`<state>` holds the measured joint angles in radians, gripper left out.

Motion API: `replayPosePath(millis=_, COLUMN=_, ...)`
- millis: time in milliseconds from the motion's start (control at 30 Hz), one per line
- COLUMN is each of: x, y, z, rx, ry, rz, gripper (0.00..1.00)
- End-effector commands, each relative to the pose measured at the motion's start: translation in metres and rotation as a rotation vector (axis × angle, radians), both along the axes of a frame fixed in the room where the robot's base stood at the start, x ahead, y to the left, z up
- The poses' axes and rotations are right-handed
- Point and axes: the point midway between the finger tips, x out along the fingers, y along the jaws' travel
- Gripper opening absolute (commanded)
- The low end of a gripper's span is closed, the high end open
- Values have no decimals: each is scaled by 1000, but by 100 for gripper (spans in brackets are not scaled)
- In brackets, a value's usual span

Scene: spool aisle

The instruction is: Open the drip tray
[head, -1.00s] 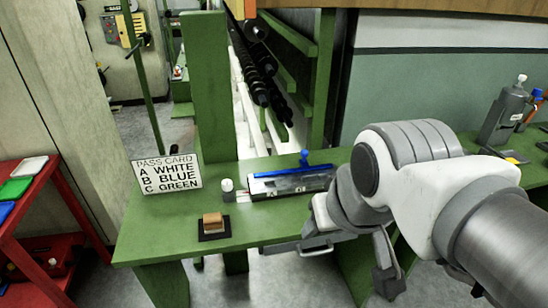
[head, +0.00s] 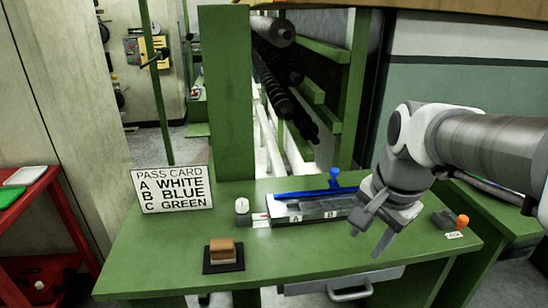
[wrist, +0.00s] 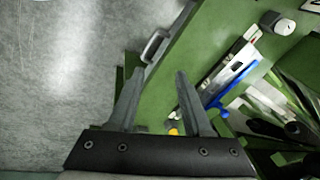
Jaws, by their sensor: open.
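A grey drawer front (head: 302,286), which looks like the drip tray, sits under the front edge of the green table. Its bar handle (head: 350,291) sticks out at the front. The tray looks shut, and its inside is hidden. My gripper (head: 367,242) is open and empty, above the table's front edge, up and right of the handle and apart from it. In the wrist view the handle (wrist: 153,46) shows just beyond and between my open fingertips (wrist: 158,75).
On the green table (head: 180,260) are a pass card sign (head: 173,189), a stamp-like block on a black pad (head: 223,252), a white-capped bottle (head: 242,211), a tray with a blue bar (head: 308,207) and an orange knob (head: 462,221). Clear floor (wrist: 60,80) lies in front.

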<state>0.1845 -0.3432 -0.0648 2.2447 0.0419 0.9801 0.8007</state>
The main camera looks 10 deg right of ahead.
Motion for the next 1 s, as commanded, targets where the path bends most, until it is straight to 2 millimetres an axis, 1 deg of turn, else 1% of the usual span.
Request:
replayPosePath(millis=33, x=6, y=-9, z=-28, rx=25, ry=22, rz=-87, gripper=50)
replayPosePath(millis=100, x=13, y=-18, z=-44, rx=55, ry=43, rz=-199, gripper=50)
replayPosePath(millis=200, x=18, y=-30, z=-60, rx=86, ry=66, rz=-325, gripper=50)
replayPosePath(millis=333, x=20, y=-39, z=-68, rx=112, ry=80, rz=-422, gripper=50)
replayPosePath(millis=533, x=21, y=-40, z=-71, rx=119, ry=84, rz=-446, gripper=50)
replayPosePath(millis=633, x=22, y=-40, z=-83, rx=119, ry=85, rz=-445, gripper=50)
replayPosePath(millis=767, x=26, y=-39, z=-107, rx=119, ry=87, rz=-443, gripper=50)
replayPosePath(millis=1000, x=35, y=-39, z=-161, rx=119, ry=87, rz=-442, gripper=50)
